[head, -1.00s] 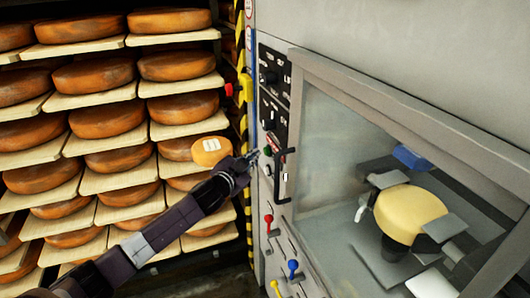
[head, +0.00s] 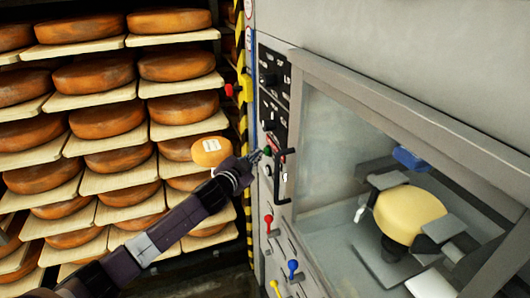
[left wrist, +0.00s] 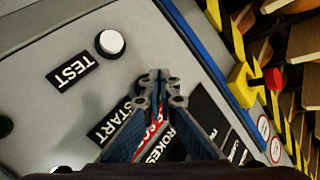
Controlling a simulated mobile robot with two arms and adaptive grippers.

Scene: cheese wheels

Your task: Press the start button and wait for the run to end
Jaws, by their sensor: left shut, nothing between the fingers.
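A small green button (head: 267,151) sits on the dark control panel at the left edge of the grey machine. My left gripper (head: 258,154) is shut and empty, with its tips right at this button; I cannot tell whether they touch it. In the left wrist view, the shut fingertips (left wrist: 160,80) are above the START label (left wrist: 106,124), which they partly cover; no button shows by that label, as the fingers hide that spot. A white button (left wrist: 110,42) with a TEST label (left wrist: 73,72) is clear beside them. My right gripper is not in view.
A yellow cheese wheel (head: 408,214) is clamped behind the machine's window (head: 335,150). A black handle (head: 282,178) is just right of my gripper. Red (head: 268,219) and blue (head: 292,265) levers are below. Racks of cheese wheels (head: 105,120) fill the left.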

